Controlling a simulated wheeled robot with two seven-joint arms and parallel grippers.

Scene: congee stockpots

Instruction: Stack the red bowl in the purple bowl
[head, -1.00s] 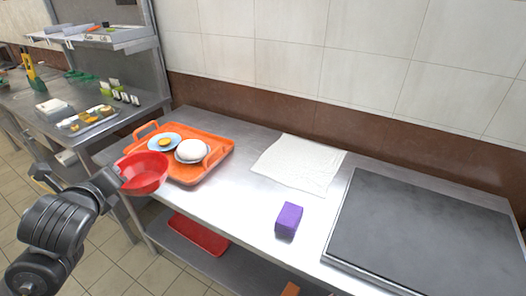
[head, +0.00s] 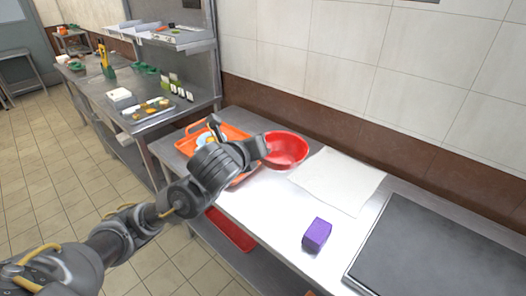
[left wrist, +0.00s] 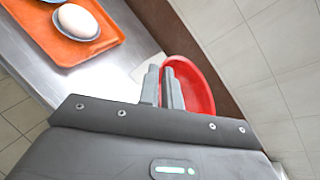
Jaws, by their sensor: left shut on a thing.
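A red bowl (head: 288,149) is held by my left gripper (head: 264,148), with its open side facing up, in the head view. It appears above the steel table between the orange tray and the white cloth. In the left wrist view the two fingers (left wrist: 163,88) are closed on the rim of the red bowl (left wrist: 200,88). No purple bowl shows in these frames; the purple thing on the table is a block (head: 316,234). My right gripper is not in view.
An orange tray (head: 189,141) holding a white rounded item on a plate (left wrist: 78,22) is partly hidden behind my left arm. A white cloth (head: 338,180) lies flat, with a dark slab (head: 440,255) to its right. Bare steel (head: 265,210) lies in front of the cloth.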

